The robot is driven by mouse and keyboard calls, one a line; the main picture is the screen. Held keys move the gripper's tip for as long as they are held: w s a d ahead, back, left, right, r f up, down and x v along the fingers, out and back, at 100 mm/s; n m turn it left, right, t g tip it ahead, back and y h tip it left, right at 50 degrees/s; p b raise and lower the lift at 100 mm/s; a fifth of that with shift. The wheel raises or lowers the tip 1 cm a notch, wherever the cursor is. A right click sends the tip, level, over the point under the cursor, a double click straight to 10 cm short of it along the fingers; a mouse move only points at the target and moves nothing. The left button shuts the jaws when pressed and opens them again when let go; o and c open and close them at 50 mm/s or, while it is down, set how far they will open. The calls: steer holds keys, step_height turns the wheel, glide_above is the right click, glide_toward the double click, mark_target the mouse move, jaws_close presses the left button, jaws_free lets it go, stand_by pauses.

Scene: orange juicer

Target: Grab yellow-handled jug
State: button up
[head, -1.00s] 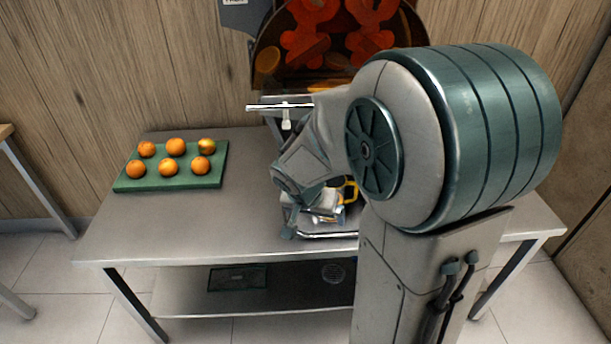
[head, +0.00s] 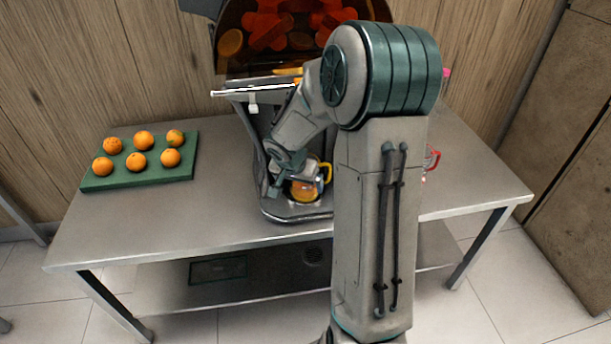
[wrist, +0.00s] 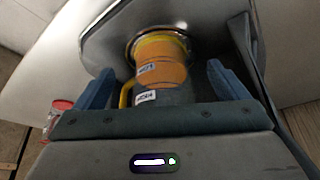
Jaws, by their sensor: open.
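The yellow-handled jug (head: 305,191) stands on the juicer's base, with orange juice in its lower part and its yellow handle on the right in the head view. My gripper (head: 284,180) is beside the jug's left side there, and my arm hides part of the surroundings. In the wrist view the jug (wrist: 162,68) lies between the two spread blue fingers of my gripper (wrist: 161,72), with gaps on both sides. Its yellow handle shows near the left finger. The gripper is open and does not hold the jug.
The juicer (head: 262,75) rises behind the jug, with its metal tray edge above. A green board (head: 97,184) with several oranges is on the left of the steel table (head: 150,232). A red-handled jug (head: 432,158) stands right of my arm, partly hidden.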

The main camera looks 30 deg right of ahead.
steer(key=w+d, duration=0.2)
steer(key=shift+w+d+f, duration=0.25)
steer(key=shift+d+f, duration=0.05)
steer(key=shift+d, duration=0.05)
steer(key=shift+w+f, duration=0.1)
steer(key=shift+f, duration=0.2)
steer(key=c, duration=1.2)
steer(key=shift+r, duration=0.15)
